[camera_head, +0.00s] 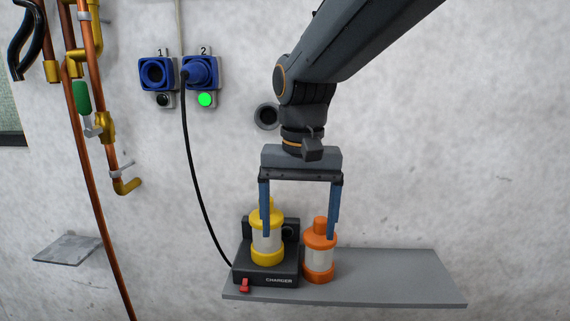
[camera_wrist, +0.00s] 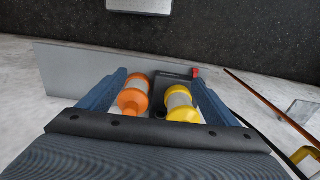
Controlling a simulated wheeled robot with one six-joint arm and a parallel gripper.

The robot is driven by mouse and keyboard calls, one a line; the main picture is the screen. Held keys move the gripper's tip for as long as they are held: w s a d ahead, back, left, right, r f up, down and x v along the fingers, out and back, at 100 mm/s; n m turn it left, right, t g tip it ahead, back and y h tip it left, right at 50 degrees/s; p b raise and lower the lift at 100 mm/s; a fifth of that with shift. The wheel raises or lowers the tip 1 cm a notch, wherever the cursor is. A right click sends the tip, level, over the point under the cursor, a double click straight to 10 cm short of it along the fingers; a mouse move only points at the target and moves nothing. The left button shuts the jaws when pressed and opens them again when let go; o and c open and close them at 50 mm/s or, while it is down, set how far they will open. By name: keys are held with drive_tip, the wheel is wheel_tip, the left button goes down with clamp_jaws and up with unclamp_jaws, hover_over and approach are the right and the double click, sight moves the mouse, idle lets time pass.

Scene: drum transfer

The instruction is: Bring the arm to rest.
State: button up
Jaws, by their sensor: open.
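My gripper (camera_head: 299,232) hangs from my arm at the shelf, its two blue fingers spread wide and pointing down. The left finger is in front of the yellow drum (camera_head: 267,247), which stands upright in the black charger (camera_head: 265,276). The right finger is at the upper part of the orange drum (camera_head: 319,262), which stands upright on the shelf beside the charger. In the wrist view, the orange drum (camera_wrist: 133,96) and the yellow drum (camera_wrist: 181,104) both show between the fingers (camera_wrist: 158,88). I cannot tell whether a finger touches a drum.
The grey shelf (camera_head: 400,277) is bare to the right of the orange drum. A black cable runs from the charger to socket 2 (camera_head: 201,72), with a green light below it. Socket 1 (camera_head: 155,73) is empty. Copper pipes (camera_head: 87,170) run down the wall at the left.

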drive_tip(key=s+d+f, duration=0.2)
drive_tip(key=d+f, duration=0.6)
drive_tip(key=s+d+f+t, duration=0.1)
drive_tip(key=s+d+f, duration=0.2)
drive_tip(key=d+f, duration=0.5)
drive_tip(key=shift+d+f+n, duration=0.3)
drive_tip(key=shift+d+f, duration=0.05)
drive_tip(key=shift+d, duration=0.15)
drive_tip(key=shift+s, duration=0.1)
idle(0.5)
